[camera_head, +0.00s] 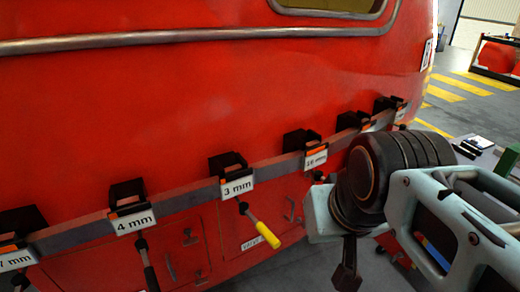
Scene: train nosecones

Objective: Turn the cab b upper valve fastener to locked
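The red train nosecone (200,95) fills the left and middle of the head view. Low on it are hatch panels (185,255) with small dark fasteners, one at the middle (190,237) and one further right (291,210). A small white label (252,243) sits beside them, too small to read surely. I cannot tell which fastener is the upper valve one, or its position. My arm comes in from the right. A dark end piece, seemingly my gripper (347,272), hangs below it, apart from these fasteners; its fingers are not clear.
A grey rail (195,200) crosses the nosecone with black holders labelled in mm. A yellow-handled tool (262,232) hangs under the 3 mm holder (230,165). A sign (427,55) is at the right edge.

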